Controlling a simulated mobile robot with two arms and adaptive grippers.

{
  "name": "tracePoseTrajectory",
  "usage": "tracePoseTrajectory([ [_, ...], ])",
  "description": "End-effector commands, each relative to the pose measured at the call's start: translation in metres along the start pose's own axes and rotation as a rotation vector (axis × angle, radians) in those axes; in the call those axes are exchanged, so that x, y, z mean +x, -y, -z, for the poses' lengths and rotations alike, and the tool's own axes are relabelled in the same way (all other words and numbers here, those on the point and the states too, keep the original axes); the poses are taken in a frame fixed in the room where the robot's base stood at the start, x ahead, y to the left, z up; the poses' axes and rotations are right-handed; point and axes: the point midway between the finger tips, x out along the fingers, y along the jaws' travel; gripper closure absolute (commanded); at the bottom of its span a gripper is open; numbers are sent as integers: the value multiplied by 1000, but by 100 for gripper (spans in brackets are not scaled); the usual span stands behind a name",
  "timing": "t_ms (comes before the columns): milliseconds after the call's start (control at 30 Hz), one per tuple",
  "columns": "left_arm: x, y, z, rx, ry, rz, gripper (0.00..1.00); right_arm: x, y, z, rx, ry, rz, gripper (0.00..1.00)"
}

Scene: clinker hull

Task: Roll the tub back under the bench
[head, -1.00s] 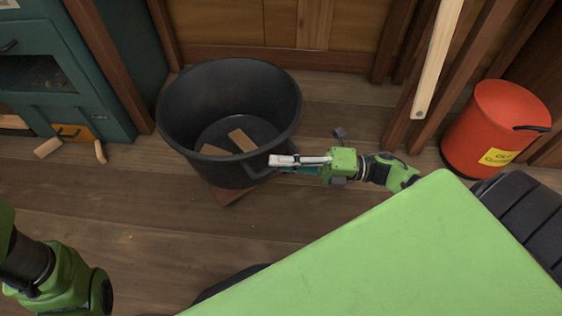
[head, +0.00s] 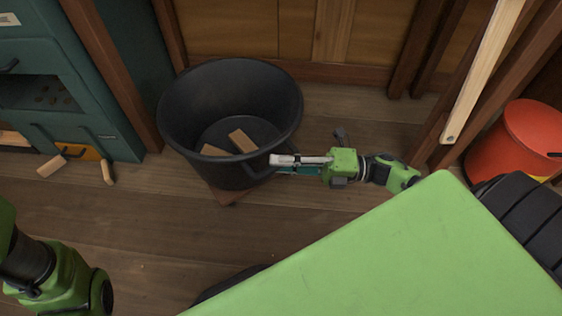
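The black round tub (head: 185,105) stands left of centre on a low brown wooden base (head: 232,197), whose corner shows beneath it. Wood blocks (head: 243,140) lie inside the tub. My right gripper (head: 275,161) reaches in from the right at the tub's near right side. Its fingers look closed around the handle (head: 256,170) there, though the far finger is partly hidden. Part of my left arm shows at the lower left; its gripper is not in view. I cannot make out a bench for sure.
A teal stove-like cabinet (head: 90,85) stands at the left, with small wood pieces (head: 52,166) on the floor before it. A wooden panelled wall (head: 275,35) is behind the tub. A pale slanted batten (head: 482,75) and a red bin (head: 510,140) are at the right.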

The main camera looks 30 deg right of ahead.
Motion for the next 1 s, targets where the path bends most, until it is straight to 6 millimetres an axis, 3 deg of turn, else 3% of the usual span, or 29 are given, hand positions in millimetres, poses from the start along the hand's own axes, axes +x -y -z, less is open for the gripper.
tracePoseTrajectory([
  [467,0,1,2,-1,-3,4,76,-7,0,0,0,0,2,69],
  [1000,0,0,2,0,-4,0,76,-107,1,0,1,1,2,69],
])
